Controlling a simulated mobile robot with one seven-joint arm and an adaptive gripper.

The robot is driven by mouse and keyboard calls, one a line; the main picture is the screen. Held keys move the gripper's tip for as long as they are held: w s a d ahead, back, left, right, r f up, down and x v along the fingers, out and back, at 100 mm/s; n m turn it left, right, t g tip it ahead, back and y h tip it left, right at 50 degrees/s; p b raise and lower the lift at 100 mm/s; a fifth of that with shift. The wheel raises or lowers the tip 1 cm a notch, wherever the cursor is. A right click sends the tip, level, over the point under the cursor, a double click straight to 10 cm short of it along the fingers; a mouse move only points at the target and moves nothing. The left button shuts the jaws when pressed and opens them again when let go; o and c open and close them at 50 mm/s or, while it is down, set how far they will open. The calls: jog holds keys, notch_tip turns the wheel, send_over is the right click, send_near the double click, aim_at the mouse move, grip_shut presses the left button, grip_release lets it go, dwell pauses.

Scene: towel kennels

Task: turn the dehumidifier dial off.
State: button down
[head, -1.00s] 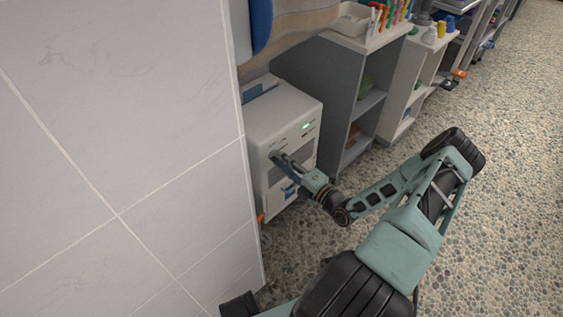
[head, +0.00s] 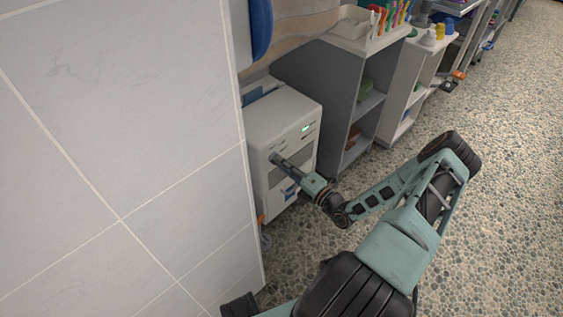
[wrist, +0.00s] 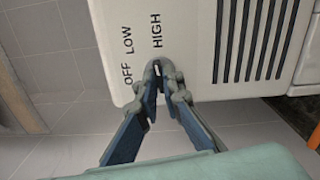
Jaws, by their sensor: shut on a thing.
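The white dehumidifier (head: 285,108) stands against the wall in the head view, with a green light lit on its front. In the wrist view its front panel (wrist: 190,30) carries the words OFF, LOW and HIGH around the dial (wrist: 157,69). The dial's pale mark points up toward HIGH. My gripper (wrist: 159,78) is shut on the dial, one finger on each side, and the fingertips hide part of it. In the head view my gripper (head: 276,159) reaches the front of the dehumidifier, and the dial is too small to make out there.
Dark vent slots (wrist: 250,40) lie right of the dial. A tiled wall (head: 120,150) stands close on the left. A grey shelf unit (head: 325,85) is right of the dehumidifier. The pebbled floor (head: 500,220) is clear on the right.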

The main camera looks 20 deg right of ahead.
jog(key=shift+s+n+p, duration=0.1)
jog(key=shift+n+p, duration=2.8)
jog(key=shift+n, duration=5)
jog(key=shift+f, duration=0.1)
jog(key=c, duration=2.1)
grip_release()
jog(key=v, duration=1.2)
